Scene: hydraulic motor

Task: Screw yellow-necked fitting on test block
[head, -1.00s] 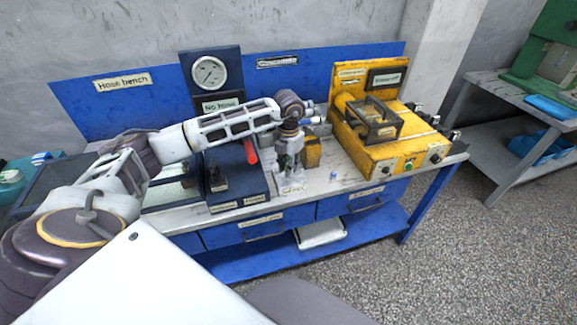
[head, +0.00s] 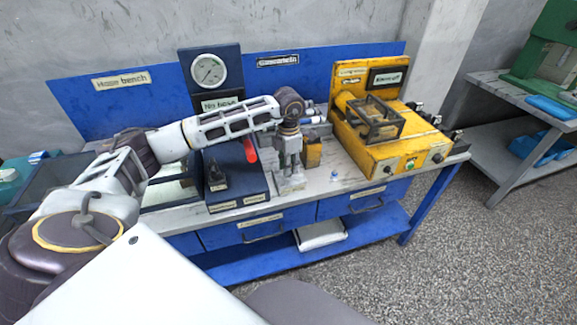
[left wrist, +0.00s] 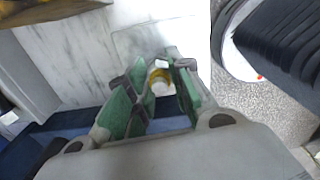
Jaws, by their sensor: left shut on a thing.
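My left gripper (head: 290,170) points straight down over the front middle of the bench, above a pale grey block (head: 290,184). In the left wrist view, the green-padded fingers (left wrist: 160,92) are shut on a small fitting with a yellow neck (left wrist: 159,76). The fitting is mostly hidden between the fingers, and in the head view the gripper hides it. A pale square surface (left wrist: 155,40) lies beyond the fingertips. I cannot tell whether the fitting touches the block. My right gripper is in neither view.
A yellow test unit (head: 390,150) stands to the right of the gripper. A small blue piece (head: 334,173) lies on the bench between them. A dark blue gauge stand (head: 230,185) with a red handle (head: 250,149) is on the left. The bench's front edge is close.

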